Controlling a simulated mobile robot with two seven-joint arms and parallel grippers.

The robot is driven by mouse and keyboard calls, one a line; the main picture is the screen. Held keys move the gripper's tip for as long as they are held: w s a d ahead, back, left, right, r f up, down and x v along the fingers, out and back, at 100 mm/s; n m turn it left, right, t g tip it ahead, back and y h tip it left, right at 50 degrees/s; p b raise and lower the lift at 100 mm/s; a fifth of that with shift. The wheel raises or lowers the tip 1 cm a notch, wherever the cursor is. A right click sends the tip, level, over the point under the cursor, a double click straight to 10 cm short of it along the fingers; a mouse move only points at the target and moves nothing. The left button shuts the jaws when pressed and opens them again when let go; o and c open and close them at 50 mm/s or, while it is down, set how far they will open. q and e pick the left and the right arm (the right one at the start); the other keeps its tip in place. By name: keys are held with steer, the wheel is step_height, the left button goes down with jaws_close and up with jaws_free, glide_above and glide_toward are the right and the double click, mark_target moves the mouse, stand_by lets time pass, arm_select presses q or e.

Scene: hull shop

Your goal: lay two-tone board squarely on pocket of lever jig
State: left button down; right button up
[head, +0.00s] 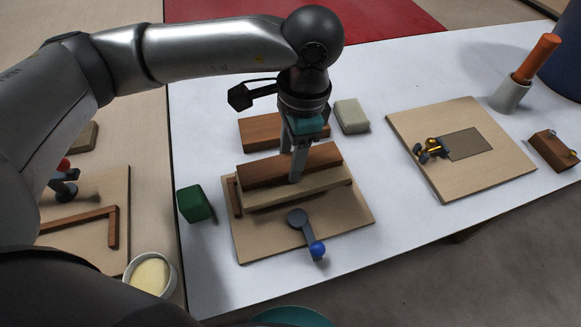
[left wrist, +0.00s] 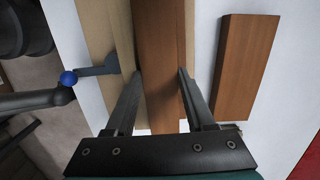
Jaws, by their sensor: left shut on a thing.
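The two-tone board (head: 290,168), reddish brown with a pale part along its near side, is in my left gripper (head: 295,178) over the lever jig (head: 250,248). The jig is a pale plywood plate with brown fence pieces and a dark lever with a blue ball (head: 317,249) at its near side. In the left wrist view the fingers (left wrist: 160,74) stand on both sides of the brown strip (left wrist: 158,50). The board looks roughly in line with the jig; it hides most of the pocket. I cannot tell whether it touches the jig. My right gripper is out of view.
Behind lie a brown board (head: 262,131) and a grey block (head: 351,116). A green block (head: 193,203) stands left of the jig. Another jig (head: 85,238) with a red ball is at far left, near a bowl (head: 168,283). A plate (head: 440,180) with a clamp lies right; white table between is clear.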

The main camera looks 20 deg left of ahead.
arm_select(q)
step_height(320, 180, down, 3)
steer(key=shift+f+b, duration=0.2)
steer(key=shift+b, duration=0.15)
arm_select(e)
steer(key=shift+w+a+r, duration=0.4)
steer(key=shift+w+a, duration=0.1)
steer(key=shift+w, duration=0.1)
arm_select(q)
steer(key=shift+f, duration=0.15)
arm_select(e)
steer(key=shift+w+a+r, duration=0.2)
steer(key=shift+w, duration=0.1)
arm_select(q)
steer(key=c, duration=0.6)
jaws_free()
steer(key=o, duration=0.3)
steer(key=shift+o, duration=0.2)
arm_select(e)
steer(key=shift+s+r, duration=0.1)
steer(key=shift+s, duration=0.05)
